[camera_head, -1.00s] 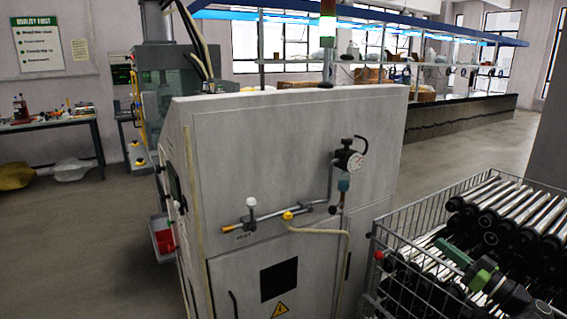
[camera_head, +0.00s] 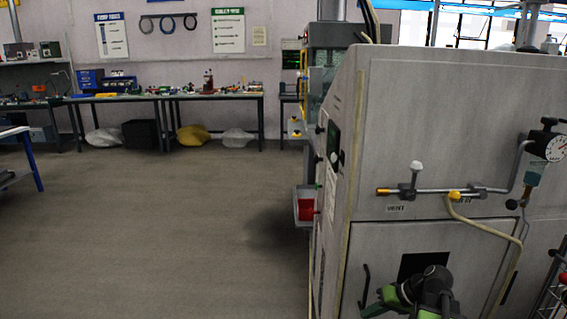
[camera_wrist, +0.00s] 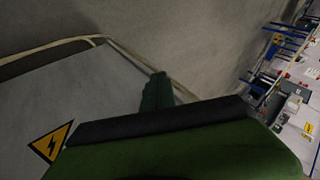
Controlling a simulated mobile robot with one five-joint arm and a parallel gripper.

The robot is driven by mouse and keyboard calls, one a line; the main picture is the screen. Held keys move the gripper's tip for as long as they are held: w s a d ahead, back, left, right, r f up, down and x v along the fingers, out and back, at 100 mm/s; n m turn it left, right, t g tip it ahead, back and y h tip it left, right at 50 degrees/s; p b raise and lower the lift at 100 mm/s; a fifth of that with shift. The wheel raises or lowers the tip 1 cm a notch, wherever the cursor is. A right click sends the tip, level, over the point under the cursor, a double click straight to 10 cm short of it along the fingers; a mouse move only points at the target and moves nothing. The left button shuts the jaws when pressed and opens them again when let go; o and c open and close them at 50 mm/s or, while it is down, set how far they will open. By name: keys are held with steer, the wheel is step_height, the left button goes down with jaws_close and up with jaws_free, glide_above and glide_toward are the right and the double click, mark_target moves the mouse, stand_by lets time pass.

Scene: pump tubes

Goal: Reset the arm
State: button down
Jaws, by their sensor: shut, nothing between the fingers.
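My green and black arm (camera_head: 425,292) shows at the bottom right of the head view, folded low in front of the grey machine cabinet (camera_head: 440,140). I cannot make out the fingertips there. In the wrist view my gripper (camera_wrist: 158,92) shows as narrow dark green fingers beyond a black edge and a broad green body. The fingers are together with nothing held. A yellow warning triangle (camera_wrist: 51,142) on the cabinet panel shows at the lower left of the wrist view.
The cabinet front carries a vent valve pipe (camera_head: 425,191) and a pressure gauge (camera_head: 554,148). A red bin (camera_head: 306,204) hangs at its left side. Wide bare floor (camera_head: 150,230) lies to the left, with workbenches (camera_head: 215,97) along the back wall.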

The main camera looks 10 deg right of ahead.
steer(key=a+f+n+g+h+b, duration=0.1)
steer(key=a+f+g+h+b, duration=0.15)
steer(key=a+f, duration=0.65)
steer(key=a+f+n+g+h+b, duration=0.1)
steer(key=a+f+g+h+b, duration=0.2)
steer(key=a, duration=1)
step_height(320, 180, up, 36)
steer(key=p, duration=3.6)
steer(key=shift+w+a+t+h, duration=0.35)
steer(key=shift+a, duration=0.05)
